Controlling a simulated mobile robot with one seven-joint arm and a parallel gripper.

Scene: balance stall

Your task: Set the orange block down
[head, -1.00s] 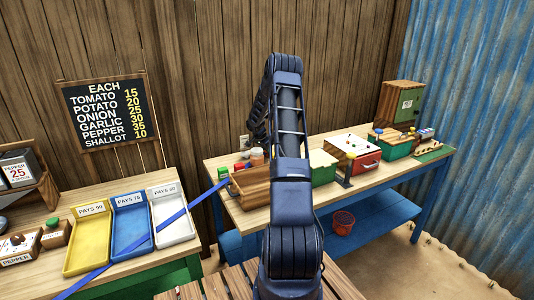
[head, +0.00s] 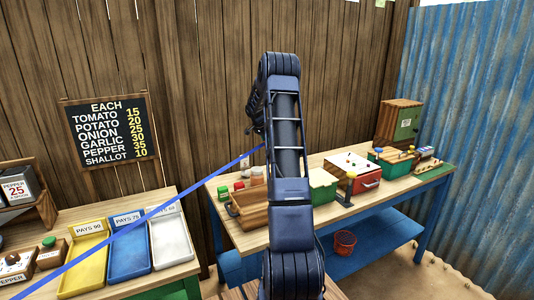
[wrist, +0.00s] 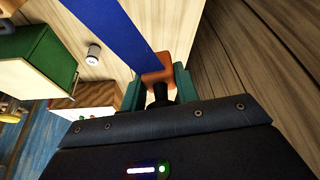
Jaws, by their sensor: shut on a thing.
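The orange block (wrist: 158,76) is between the teal fingers of my gripper (wrist: 160,90) in the wrist view, and the gripper is shut on it. A long, flat blue strip (wrist: 118,32) meets the block there; I cannot tell whether they are joined. In the head view the strip (head: 150,215) crosses from the lower left, over the coloured trays, to behind my arm. My arm hides the gripper and block in the head view.
Yellow (head: 83,262), blue (head: 128,258) and white (head: 172,240) trays stand on the left table. The right bench holds a wooden box (head: 250,212), a green-topped box (head: 322,188), a red box (head: 355,176) and small blocks. A red bucket (head: 345,243) sits below.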

